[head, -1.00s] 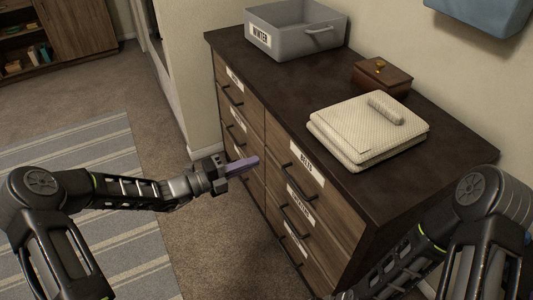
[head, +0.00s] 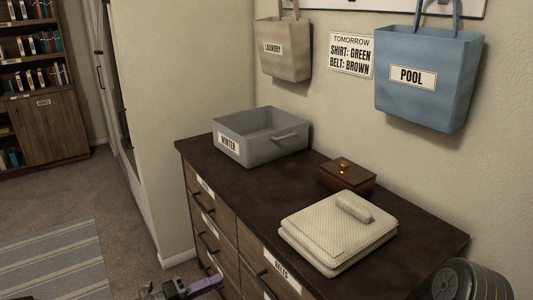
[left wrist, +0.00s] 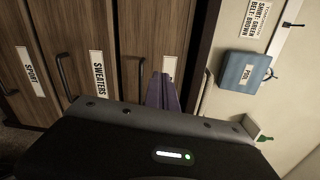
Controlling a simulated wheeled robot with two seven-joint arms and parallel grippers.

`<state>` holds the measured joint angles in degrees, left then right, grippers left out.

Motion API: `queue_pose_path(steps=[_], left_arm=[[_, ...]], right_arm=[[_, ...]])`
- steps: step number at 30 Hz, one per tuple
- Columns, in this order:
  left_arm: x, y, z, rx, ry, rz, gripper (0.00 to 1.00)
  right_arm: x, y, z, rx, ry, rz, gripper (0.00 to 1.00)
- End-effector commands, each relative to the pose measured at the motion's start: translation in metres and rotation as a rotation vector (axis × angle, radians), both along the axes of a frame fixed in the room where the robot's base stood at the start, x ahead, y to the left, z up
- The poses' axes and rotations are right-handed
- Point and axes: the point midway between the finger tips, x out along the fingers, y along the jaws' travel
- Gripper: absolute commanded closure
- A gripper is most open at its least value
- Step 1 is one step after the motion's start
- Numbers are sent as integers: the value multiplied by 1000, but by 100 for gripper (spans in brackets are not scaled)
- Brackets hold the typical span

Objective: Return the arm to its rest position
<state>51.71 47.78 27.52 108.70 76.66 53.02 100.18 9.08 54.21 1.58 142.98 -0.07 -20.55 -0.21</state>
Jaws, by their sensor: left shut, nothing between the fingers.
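My left gripper (head: 192,289) shows at the bottom edge of the head view, in front of the dresser's drawers. Its purple fingers (left wrist: 163,92) are shut with nothing between them, pointing at the drawer fronts in the left wrist view. The rest of my left arm is mostly below the head view. Part of my right arm shows at the bottom right corner; its gripper is out of view.
The dark-topped dresser (head: 245,188) holds a grey WINTER bin (head: 262,150), a small wooden box (head: 347,176) and a folded cream cloth stack (head: 335,240). A LAUNDRY bag (head: 284,50) and blue POOL bag (head: 425,95) hang above. Its drawers look closed.

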Motion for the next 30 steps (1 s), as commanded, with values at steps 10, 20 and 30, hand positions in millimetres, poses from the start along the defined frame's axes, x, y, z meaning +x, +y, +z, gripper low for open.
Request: queue_pose_path(steps=[10, 20, 30], left_arm=[[-121, -23, -175, 1020, -582, -610, 100], [-248, -44, -255, 1423, -1893, -1704, 100], [-301, -95, -237, -1029, 2179, 1715, 100]], right_arm=[[0, 0, 0, 0, 0, 0, 64], [0, 0, 0, 0, 0, 0, 64], [0, 0, 8, 0, 1, -1, 64]])
